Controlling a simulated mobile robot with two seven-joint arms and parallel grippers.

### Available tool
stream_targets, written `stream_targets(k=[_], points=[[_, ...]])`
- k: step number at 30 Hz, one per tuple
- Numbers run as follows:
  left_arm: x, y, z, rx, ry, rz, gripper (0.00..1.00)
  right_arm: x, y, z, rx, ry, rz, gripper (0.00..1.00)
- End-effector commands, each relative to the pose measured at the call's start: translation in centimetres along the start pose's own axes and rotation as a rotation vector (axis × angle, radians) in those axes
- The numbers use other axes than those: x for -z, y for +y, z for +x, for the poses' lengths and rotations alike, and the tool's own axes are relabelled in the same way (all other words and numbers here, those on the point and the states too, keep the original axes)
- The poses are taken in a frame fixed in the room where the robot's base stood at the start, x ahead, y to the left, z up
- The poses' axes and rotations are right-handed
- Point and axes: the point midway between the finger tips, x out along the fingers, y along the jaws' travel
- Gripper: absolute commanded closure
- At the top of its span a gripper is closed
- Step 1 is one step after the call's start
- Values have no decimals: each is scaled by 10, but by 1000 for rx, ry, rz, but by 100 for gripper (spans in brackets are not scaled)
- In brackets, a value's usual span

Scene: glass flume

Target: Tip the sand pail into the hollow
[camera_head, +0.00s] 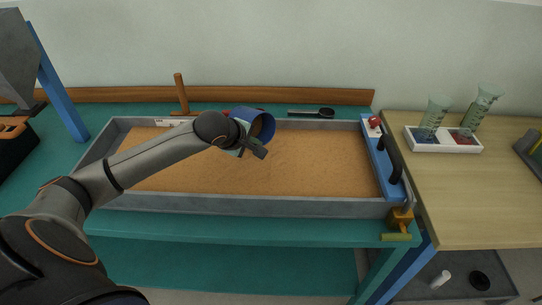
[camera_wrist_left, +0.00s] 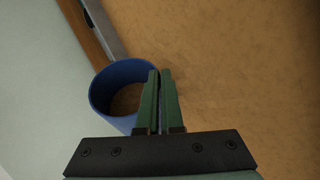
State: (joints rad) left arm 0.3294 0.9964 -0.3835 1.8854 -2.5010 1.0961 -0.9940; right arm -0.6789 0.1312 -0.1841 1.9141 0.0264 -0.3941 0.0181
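My left gripper (camera_head: 255,150) is over the sand bed, its green fingers (camera_wrist_left: 160,103) closed together at the rim of the blue pail (camera_wrist_left: 113,72). In the head view the pail (camera_head: 262,124) is held above the middle-back of the sand, with its mouth turned towards the right and front. Brown sand-like material shows inside it in the wrist view. The sand bed (camera_head: 320,165) lies in a grey-walled tray. I cannot make out the hollow; the arm and pail cover part of the bed. My right gripper is not in view.
A blue end panel with black handles (camera_head: 382,160) closes the tray's right end. A wooden table (camera_head: 470,195) at right bears green glasses in a white holder (camera_head: 425,146).

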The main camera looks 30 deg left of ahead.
Motion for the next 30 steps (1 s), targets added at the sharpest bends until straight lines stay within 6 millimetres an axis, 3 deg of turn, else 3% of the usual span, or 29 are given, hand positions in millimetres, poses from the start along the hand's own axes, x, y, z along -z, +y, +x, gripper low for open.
stream_targets(k=[30], points=[[-11, -2, -2, -39, 98, 89, 100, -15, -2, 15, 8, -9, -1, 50]])
